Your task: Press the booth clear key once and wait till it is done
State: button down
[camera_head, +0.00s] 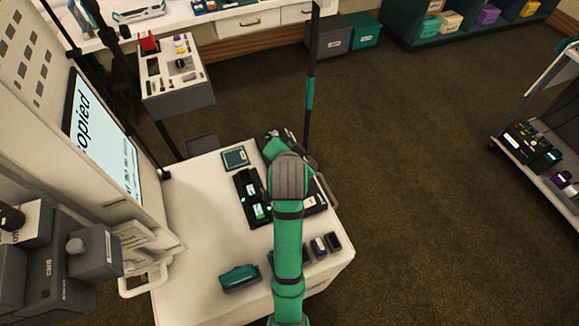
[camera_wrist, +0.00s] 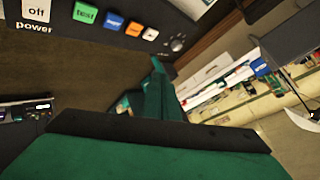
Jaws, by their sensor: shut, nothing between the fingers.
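In the wrist view a dark key panel (camera_wrist: 75,48) crosses the top left. The small labels are too blurred to tell which one is the clear key. My gripper (camera_wrist: 157,68) is shut and empty, its teal fingers pointing toward the panel edge near the knob. I cannot tell whether it touches anything. In the head view my arm hides most of the panel area.
The booth screen (camera_head: 105,140) reads "copied". The white table (camera_head: 195,210) bears a dark device with green lights (camera_head: 250,197), a teal case (camera_head: 239,277) and several small blocks (camera_head: 320,246). A dark upright pole (camera_head: 310,75) stands behind my arm.

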jog(key=shift+w+r+m+g, duration=0.2)
jog(key=shift+r+m+g, duration=0.2)
jog(key=shift+r, duration=0.05)
jog(key=shift+f, duration=4.4)
jog(key=shift+f, duration=0.1)
jog(key=shift+f, duration=0.35)
jog(key=shift+f, duration=0.35)
jog(key=shift+r, duration=0.8)
